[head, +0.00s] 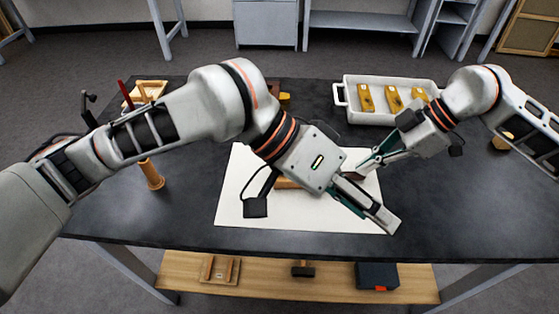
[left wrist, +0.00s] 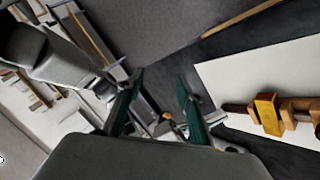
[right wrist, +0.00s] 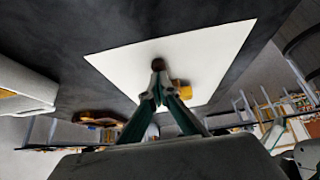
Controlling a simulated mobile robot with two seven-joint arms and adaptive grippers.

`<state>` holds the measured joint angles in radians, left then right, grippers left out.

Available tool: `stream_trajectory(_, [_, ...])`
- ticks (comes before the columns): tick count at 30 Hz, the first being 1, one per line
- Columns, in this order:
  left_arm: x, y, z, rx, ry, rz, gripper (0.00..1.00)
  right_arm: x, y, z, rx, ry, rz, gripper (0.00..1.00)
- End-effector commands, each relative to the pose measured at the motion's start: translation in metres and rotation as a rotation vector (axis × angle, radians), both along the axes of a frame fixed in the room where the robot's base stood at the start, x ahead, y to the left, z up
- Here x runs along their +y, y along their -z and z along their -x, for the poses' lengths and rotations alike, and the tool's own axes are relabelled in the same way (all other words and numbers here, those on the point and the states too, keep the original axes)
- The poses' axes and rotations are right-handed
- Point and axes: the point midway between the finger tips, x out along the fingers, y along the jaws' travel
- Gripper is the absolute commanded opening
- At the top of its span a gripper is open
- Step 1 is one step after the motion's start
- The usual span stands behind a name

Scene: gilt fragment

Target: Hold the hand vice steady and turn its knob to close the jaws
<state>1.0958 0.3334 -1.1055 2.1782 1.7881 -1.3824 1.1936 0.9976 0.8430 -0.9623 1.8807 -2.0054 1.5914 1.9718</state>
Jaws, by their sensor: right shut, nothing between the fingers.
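The hand vice (left wrist: 268,112) lies on a white sheet, with a brass-yellow body and brown wooden parts in the left wrist view. In the head view only a brown piece (head: 287,184) shows; my left gripper hides the rest. My left gripper (head: 384,222) is open and empty, to the right of the vice; its fingers (left wrist: 158,98) stand apart. My right gripper (head: 364,172) is shut and empty above the sheet. In the right wrist view a dark brown round end (right wrist: 158,64) and a yellow part (right wrist: 181,88) show just beyond its fingertips; contact cannot be told.
The white sheet (head: 232,207) lies on a dark table (head: 420,185). A white tray (head: 350,105) with several yellow pieces stands at the back right. A wooden cylinder (head: 151,174) and a wooden rack (head: 147,93) stand at left. A wooden shelf (head: 335,285) runs below the front edge.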

Motion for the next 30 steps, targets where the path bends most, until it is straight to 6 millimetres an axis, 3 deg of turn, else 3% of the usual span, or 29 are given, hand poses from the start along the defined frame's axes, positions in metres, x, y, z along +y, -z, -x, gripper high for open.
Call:
stream_trajectory(6, [0.069, 0.007, -0.057, -0.207, -0.031, -0.261, 0.36, -0.001, 0.005, 0.002, 0.009, 0.001, 0.005, 0.00])
stream_trajectory(15, [0.152, -0.015, -0.114, -0.390, -0.096, -0.517, 0.36, -0.001, 0.005, 0.002, 0.009, 0.000, 0.005, 0.00])
stream_trajectory(19, [0.169, -0.022, -0.124, -0.421, -0.113, -0.563, 0.36, -0.001, 0.005, 0.002, 0.009, 0.000, 0.005, 0.00])
stream_trajectory(23, [0.174, -0.020, -0.128, -0.430, -0.117, -0.580, 0.36, -0.001, 0.005, 0.002, 0.009, 0.000, 0.005, 0.00])
stream_trajectory(30, [0.164, 0.011, -0.135, -0.425, -0.114, -0.578, 0.36, -0.001, 0.005, 0.002, 0.009, 0.000, 0.005, 0.00])
